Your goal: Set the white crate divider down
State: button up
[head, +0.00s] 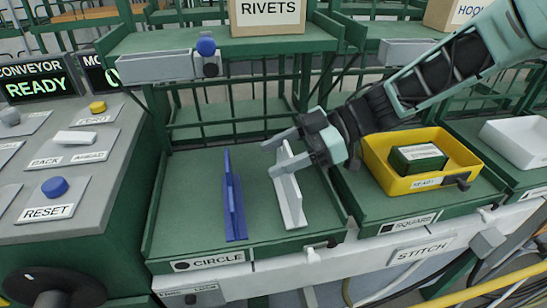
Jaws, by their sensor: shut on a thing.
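The white crate divider (291,200) is a long, thin upright piece at the right side of the green tray marked CIRCLE (190,225). My gripper (279,158) comes in from the right and is shut on the white divider near its upper part. The divider's lower edge is at or just above the tray floor; I cannot tell whether it touches. My gripper hides part of its top and right side.
A blue divider (234,205) stands to the left in the same tray, apart from the white one. The SQUARE tray to the right holds a yellow bin (441,188) with a green box (418,158). A control panel (60,170) stands at left. A RIVETS box (268,18) is on the shelf above.

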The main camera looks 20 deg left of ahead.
jog(key=shift+f, duration=0.4)
jog(key=o, duration=1.3)
jog(key=shift+f, duration=0.1)
jog(key=shift+c, duration=0.2)
jog(key=shift+w+d+r, duration=0.1)
jog(key=shift+w+r, duration=0.05)
jog(key=shift+r, duration=0.05)
jog(key=w+d, duration=0.2)
jog(key=d, duration=0.2)
jog(key=w+d, duration=0.3)
jog(key=d, duration=0.1)
jog(key=w+d+r, duration=0.1)
jog(key=w+d, duration=0.1)
jog(key=d, duration=0.2)
jog(key=shift+w+d, duration=0.2)
jog(key=shift+w, duration=0.05)
